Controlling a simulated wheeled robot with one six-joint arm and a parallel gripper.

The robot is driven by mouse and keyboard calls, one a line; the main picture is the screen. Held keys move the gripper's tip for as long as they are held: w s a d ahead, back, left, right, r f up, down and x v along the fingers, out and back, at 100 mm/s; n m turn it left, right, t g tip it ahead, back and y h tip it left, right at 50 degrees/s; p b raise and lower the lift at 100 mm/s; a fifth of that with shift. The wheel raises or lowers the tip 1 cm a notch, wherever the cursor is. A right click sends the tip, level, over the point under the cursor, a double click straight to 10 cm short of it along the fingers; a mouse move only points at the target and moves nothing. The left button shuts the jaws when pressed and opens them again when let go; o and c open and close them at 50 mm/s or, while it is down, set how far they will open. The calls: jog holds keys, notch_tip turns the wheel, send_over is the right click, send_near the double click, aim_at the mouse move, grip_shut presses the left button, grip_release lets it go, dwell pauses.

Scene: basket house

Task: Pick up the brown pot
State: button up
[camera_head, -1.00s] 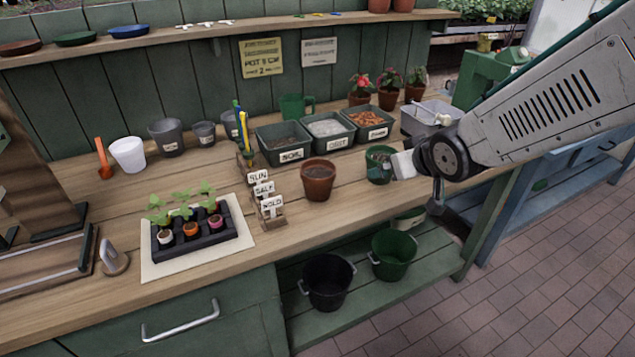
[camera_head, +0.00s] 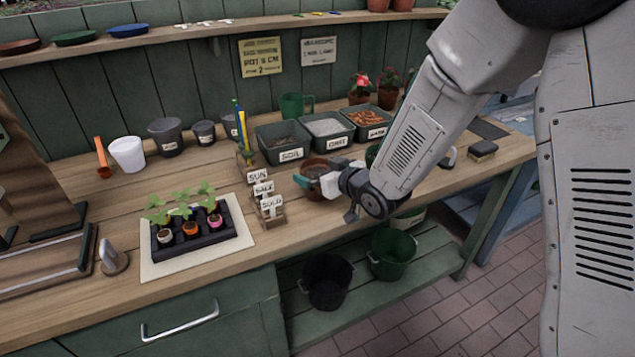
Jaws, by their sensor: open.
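The brown pot (camera_head: 315,167) stands upright on the wooden bench, right of the small white signs. My gripper (camera_head: 316,185) has come in from the right and is at the pot's near side. Its jaws are open, with a teal fingertip showing at the pot's left. The gripper covers much of the pot's front and right side. I cannot tell whether the fingers touch the pot.
Signs (camera_head: 265,193) stand close left of the pot. Trays labelled soil (camera_head: 290,154) and grit (camera_head: 336,142) are behind it. A seedling tray (camera_head: 200,237) is at left. Buckets (camera_head: 392,254) sit on the shelf below. My arm hides part of the bench's right side.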

jog(key=shift+x, duration=0.8)
jog(key=c, duration=1)
jog(key=shift+o, duration=0.2)
jog(key=shift+r, duration=0.1)
